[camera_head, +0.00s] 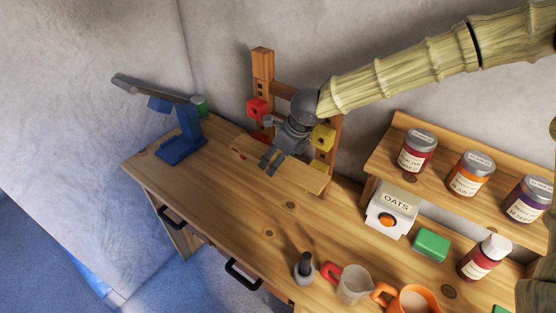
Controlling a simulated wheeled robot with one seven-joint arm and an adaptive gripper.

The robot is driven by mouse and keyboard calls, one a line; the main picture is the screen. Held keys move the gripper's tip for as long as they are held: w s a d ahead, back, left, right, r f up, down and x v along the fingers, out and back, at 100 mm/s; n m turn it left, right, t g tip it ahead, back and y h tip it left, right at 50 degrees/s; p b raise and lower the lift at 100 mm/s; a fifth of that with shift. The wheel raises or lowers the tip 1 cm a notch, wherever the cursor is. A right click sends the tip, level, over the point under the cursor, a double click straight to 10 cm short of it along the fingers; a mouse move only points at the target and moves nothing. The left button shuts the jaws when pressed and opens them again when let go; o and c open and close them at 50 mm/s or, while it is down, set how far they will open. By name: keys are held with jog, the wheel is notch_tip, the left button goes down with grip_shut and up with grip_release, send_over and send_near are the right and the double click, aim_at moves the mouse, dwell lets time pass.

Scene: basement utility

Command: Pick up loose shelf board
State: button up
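The loose shelf board (302,177) is a light wooden plank at the foot of a wooden upright frame (263,66), above the desk top. Part of it is hidden by my gripper (269,163). My grey gripper reaches down from the right, and its fingertips are over the board, close to its surface. I cannot tell whether they touch it or how far the fingers are apart. Red blocks (257,110) sit on the left post and yellow blocks (323,137) on the right post.
At right are an oats box (393,210), a green block (430,244), a wall shelf (385,161) with jars, and cups (353,284) along the front. The desk's middle is clear.

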jog(key=c, duration=1.2)
jog(key=shift+r, duration=0.1)
